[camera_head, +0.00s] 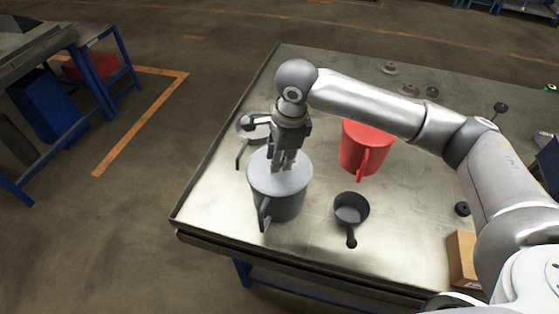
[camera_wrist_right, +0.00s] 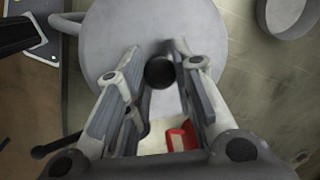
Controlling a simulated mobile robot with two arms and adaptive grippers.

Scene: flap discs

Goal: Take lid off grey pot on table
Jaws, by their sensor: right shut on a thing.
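The grey pot (camera_head: 287,208) stands upright near the left front of the metal table, its long handle on the front side. A flat grey lid (camera_head: 268,178) covers its top and looks level on the rim. My right gripper (camera_head: 283,166) points down over the middle of the lid. In the right wrist view, its fingers (camera_wrist_right: 160,62) are around the lid's round black knob (camera_wrist_right: 160,73), shut on it. The lid (camera_wrist_right: 120,30) also fills the top of that view. My left gripper is not in view.
A red pot (camera_head: 362,150) stands behind and right of the grey pot. A small dark pan (camera_head: 350,208) is close on the right, and another grey pan (camera_head: 246,130) is behind left. A cardboard box (camera_head: 463,258) is at the right front. The table's left edge is near.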

